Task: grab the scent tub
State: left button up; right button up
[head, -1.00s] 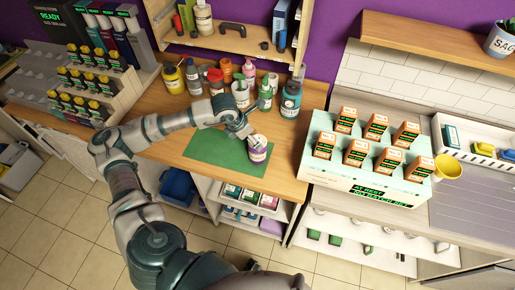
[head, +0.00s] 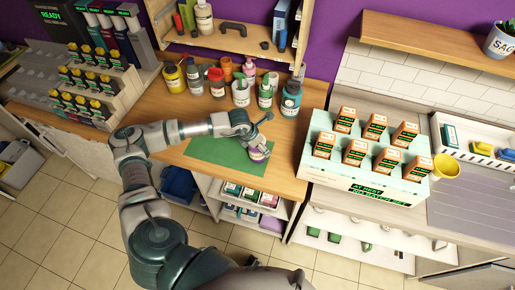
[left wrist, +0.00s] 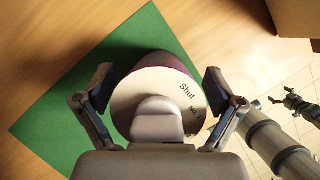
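The scent tub (head: 261,154) is a small purple tub with a cream lid, upright on the green mat (head: 215,152). In the left wrist view the tub (left wrist: 150,84) sits between my fingers, with lettering starting "Shut" on its lid. My left gripper (head: 257,142) is over the tub from above and hides much of it in the head view. Its fingers (left wrist: 158,82) are open on both sides of the tub, with slim gaps that look clear of it. My right gripper (left wrist: 295,103) shows small at the right edge of the left wrist view, fingers apart and empty.
A pale display box (head: 312,165) with orange cartons stands to the right. The mat's left part is bare.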

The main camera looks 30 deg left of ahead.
pick_arm(q)
jog(key=shift+a+f, duration=0.1)
jog(key=c, duration=0.8)
jog(key=shift+c, duration=1.2)
jog(key=shift+d, duration=0.2)
pick_arm(e)
jog(key=shift+w+a, duration=0.25)
jog(key=shift+a, duration=0.5)
jog(key=shift+d, duration=0.15)
